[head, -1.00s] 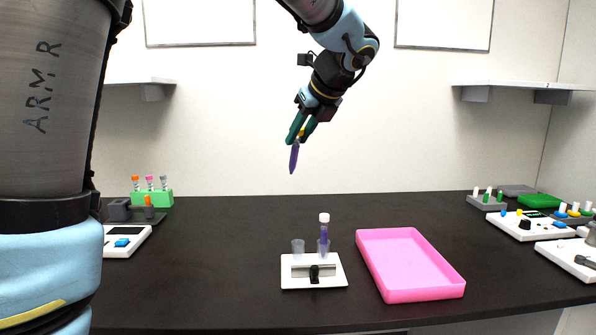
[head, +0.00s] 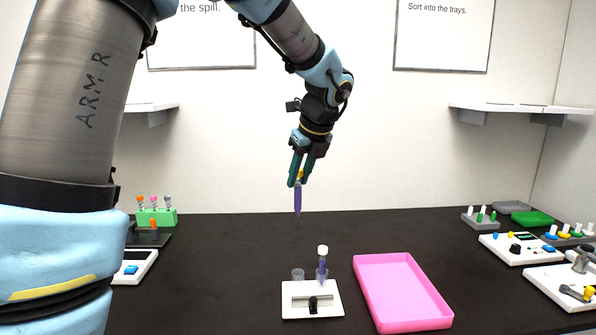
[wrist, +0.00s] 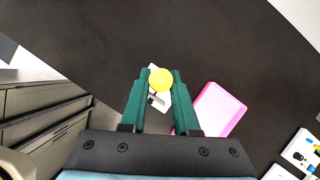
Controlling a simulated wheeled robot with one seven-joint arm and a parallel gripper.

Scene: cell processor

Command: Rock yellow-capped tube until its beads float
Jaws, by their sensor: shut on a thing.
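My gripper (head: 301,178) is shut on the yellow-capped tube (head: 298,198), which has purple contents. The tube hangs close to upright, cap up, high above the bench. In the wrist view its yellow cap (wrist: 160,80) sits between the green fingers and hides the tube's body. I cannot make out single beads inside the tube. A white two-cup device (head: 312,300) stands on the bench below. Its right cup holds a white-capped tube (head: 322,265) with purple contents, and its left cup (head: 298,275) looks empty.
A pink tray (head: 400,295) lies right of the device. A green rack (head: 157,217) with several capped tubes stands at the back left. White devices (head: 515,248) line the right side.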

